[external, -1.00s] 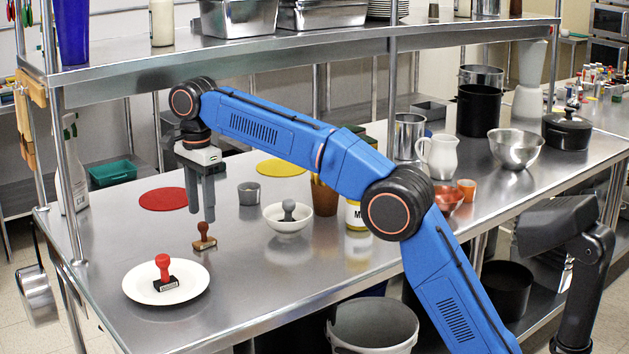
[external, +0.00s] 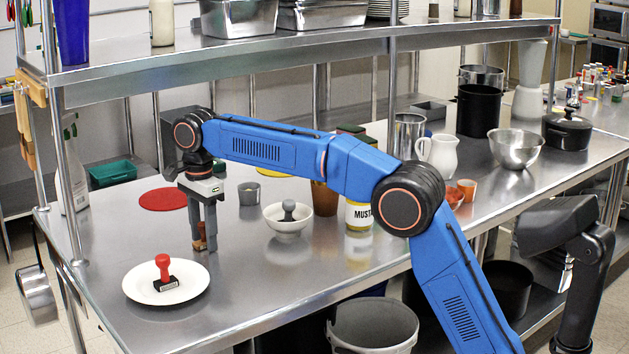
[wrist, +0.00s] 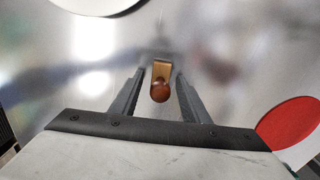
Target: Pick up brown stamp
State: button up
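The brown stamp (external: 200,243) stands upright on the steel table, partly hidden by my gripper's fingers in the external view. In the wrist view the stamp (wrist: 160,88) shows its round brown handle top and lighter base between the two fingers. My gripper (external: 204,245) points down with its fingers around the stamp, tips low near the table. In the wrist view my gripper (wrist: 158,80) is open, with a gap visible on both sides of the stamp.
A white plate (external: 193,277) with a red stamp (external: 163,270) lies to the front left. A white bowl (external: 287,222) holding a grey stamp (external: 288,208) stands to the right. A red mat (external: 163,199) and a grey cup (external: 249,193) are behind. The steel shelf (external: 300,60) hangs above.

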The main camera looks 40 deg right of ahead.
grip_shut()
jog(key=shift+r, duration=0.1)
